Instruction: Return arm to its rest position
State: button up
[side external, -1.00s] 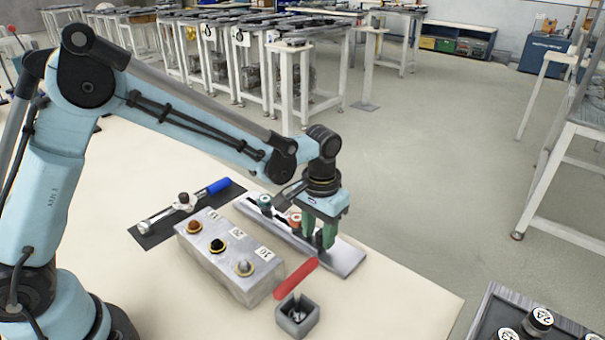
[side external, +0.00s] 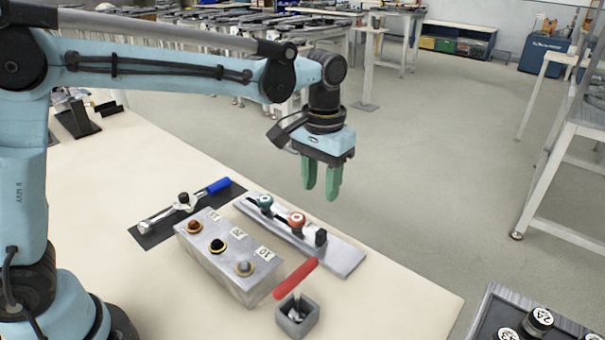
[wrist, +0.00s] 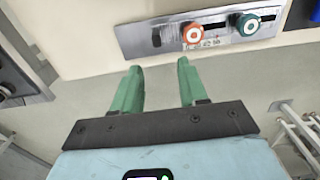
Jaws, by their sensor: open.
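My gripper (side external: 321,190) has green fingers and hangs in the air above and beyond the metal slide plate (side external: 345,258). Its fingers are apart with nothing between them, and they point downward. It also shows in the wrist view (wrist: 161,72), where the two fingers are clearly spread. The plate carries a teal knob (side external: 265,202), an orange-red knob (side external: 297,220) and a small black block (side external: 320,237). In the wrist view the plate (wrist: 128,38) lies beyond the fingertips, apart from them.
A metal block with several plugs (side external: 215,262) stands left of the plate. A tray of black round pieces (side external: 535,322) is at lower right. The air around my gripper is clear.

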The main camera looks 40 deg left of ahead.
jog(key=shift+r, duration=0.1)
jog(key=s+a+t, duration=0.7)
jog(key=s+a, duration=0.4)
jog(key=s, duration=0.2)
jog(key=shift+s+a+f, duration=0.2)
jog(key=shift+s+f, duration=0.1)
jog(key=shift+f, duration=0.1)
